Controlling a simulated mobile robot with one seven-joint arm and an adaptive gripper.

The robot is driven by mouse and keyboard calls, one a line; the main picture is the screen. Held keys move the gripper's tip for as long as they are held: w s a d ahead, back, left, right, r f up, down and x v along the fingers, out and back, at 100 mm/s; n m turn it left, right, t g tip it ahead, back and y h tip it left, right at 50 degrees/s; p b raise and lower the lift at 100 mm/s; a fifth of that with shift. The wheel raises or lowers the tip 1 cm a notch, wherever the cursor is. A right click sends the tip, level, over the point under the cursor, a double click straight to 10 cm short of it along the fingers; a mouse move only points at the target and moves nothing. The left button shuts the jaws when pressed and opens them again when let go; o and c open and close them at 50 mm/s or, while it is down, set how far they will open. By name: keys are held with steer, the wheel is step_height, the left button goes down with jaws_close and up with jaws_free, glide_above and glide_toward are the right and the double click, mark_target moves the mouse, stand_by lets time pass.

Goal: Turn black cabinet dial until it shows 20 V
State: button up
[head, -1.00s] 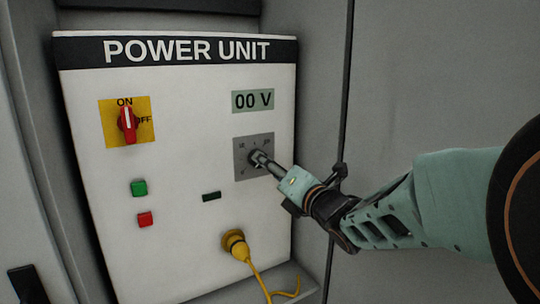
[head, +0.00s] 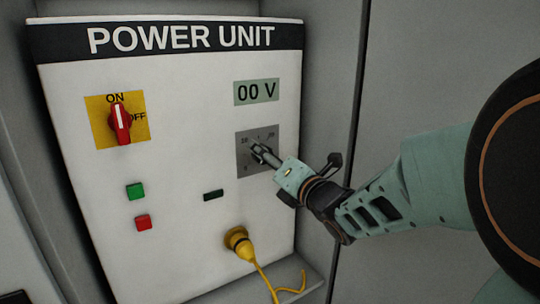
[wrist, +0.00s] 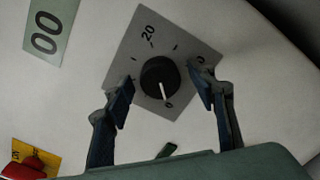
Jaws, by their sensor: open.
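The black dial (wrist: 160,78) sits on a grey scale plate (head: 244,165) on the power unit's front. In the wrist view its white pointer line points at the 0 mark, while the 20 mark is on the far side of the plate. My gripper (wrist: 163,84) is open, with one blue finger on each side of the dial and gaps visible between fingers and dial. In the head view my gripper (head: 262,154) covers most of the dial. The display (head: 257,92) above it reads 00 V.
A red rotary switch (head: 120,123) on a yellow plate points to ON at the left. A green button (head: 135,191) and a red button (head: 143,223) are below it. A yellow plug with cable (head: 239,242) is below the dial. A side wall stands right of the panel.

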steer(key=shift+c, duration=0.4)
steer(key=c, duration=1.1)
